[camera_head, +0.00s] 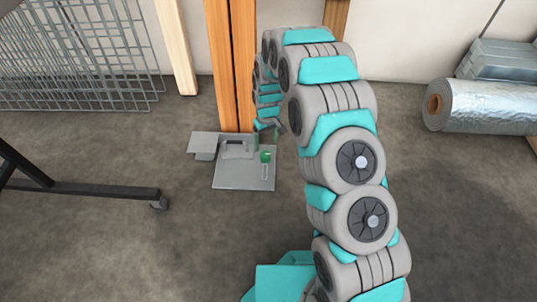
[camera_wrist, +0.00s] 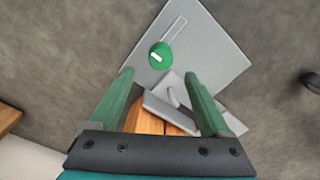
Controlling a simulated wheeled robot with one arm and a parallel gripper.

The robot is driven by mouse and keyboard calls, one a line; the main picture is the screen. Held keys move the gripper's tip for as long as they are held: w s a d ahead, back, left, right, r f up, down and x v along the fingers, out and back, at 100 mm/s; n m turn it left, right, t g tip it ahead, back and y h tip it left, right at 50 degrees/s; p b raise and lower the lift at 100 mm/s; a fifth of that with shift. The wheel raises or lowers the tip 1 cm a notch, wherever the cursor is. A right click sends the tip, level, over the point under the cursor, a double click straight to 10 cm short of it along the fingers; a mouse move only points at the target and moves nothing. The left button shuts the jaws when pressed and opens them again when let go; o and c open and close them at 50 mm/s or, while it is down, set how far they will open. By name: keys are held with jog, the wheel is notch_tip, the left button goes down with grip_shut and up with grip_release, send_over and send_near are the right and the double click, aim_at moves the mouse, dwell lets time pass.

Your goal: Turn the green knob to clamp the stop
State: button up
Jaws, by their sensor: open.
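The green knob (camera_head: 265,157) stands on a flat grey plate (camera_head: 240,181) on the floor at the foot of a wooden post. In the wrist view the knob (camera_wrist: 160,56) has a pale mark on top and sits beside a straight slot in the plate (camera_wrist: 222,55). A grey stop block (camera_head: 237,149) lies on the plate against the post, left of the knob. My gripper (camera_head: 268,129) is beside the post, above the plate. In the wrist view my gripper (camera_wrist: 160,82) is open and empty, its green fingers spread. The knob shows beyond the fingertips, between them.
The wooden post (camera_head: 232,60) rises behind the plate. A dark stand leg with a caster (camera_head: 100,190) is at the left. Wire mesh panels (camera_head: 80,55) lean on the wall. A foil roll (camera_head: 485,105) lies at the right. The floor in front of the plate is clear.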

aim_at(265, 153)
notch_tip(265, 153, down, 8)
jog(key=shift+s+a+r+b, duration=0.1)
jog(key=shift+a+r+b, duration=0.1)
jog(key=shift+b, duration=0.25)
jog(key=shift+c, duration=0.2)
grip_shut()
dwell(0.3)
dwell(0.4)
